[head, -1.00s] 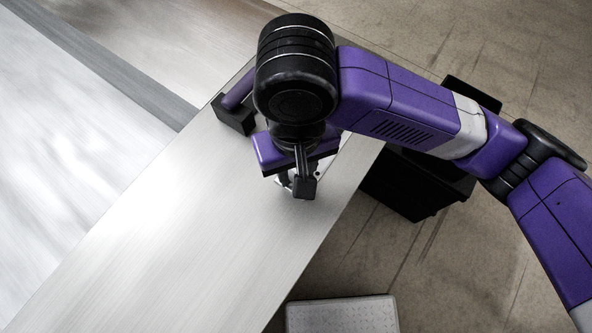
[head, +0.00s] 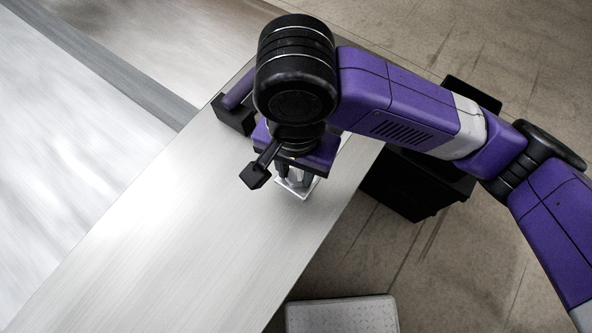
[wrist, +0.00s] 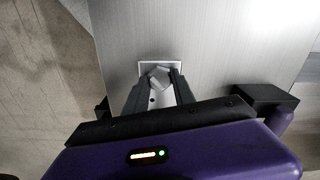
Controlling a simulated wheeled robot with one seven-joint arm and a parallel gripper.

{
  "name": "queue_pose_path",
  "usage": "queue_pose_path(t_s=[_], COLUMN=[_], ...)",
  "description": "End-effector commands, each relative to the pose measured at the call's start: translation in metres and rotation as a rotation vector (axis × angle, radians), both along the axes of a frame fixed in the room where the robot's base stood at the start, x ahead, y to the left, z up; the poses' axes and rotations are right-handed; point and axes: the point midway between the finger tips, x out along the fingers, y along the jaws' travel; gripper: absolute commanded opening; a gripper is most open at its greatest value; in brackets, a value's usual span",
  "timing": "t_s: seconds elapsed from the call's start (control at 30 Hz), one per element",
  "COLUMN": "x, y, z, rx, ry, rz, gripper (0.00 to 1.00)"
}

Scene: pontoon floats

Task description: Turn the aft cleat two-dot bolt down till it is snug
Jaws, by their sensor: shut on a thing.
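A small pale metal plate (head: 303,191) lies on the brushed metal deck (head: 190,230), partly hidden under my gripper. My gripper (head: 292,182) points down at it. In the wrist view, my two grey fingers (wrist: 158,80) are closed around a light grey bolt head (wrist: 157,73) above the plate (wrist: 145,66). A small dark mark shows on the plate between the fingers. I cannot tell its full pattern, or whether the bolt head touches the plate, because the fingers cover much of it.
A black block with a purple bar (head: 234,113) stands on the deck just left of my wrist; the black block (wrist: 262,97) is at right in the wrist view. A grey textured box (head: 342,314) is on the floor below. The deck toward the lower left is clear.

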Motion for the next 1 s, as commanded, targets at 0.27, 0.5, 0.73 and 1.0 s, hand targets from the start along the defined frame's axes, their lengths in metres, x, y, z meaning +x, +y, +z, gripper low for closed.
queue_pose_path(t_s=[0.27,0.5,0.73,1.0], x=[0.0000,0.0000,0.0000,0.0000], y=[0.0000,0.0000,-0.0001,-0.0001], z=[-0.0006,-0.0009,-0.0010,-0.0009], rx=[0.000,0.000,0.000,0.000], ry=[0.000,0.000,0.000,0.000], rz=[-0.361,-0.658,-0.759,-0.756], gripper=[0.00,0.00,0.00,0.47])
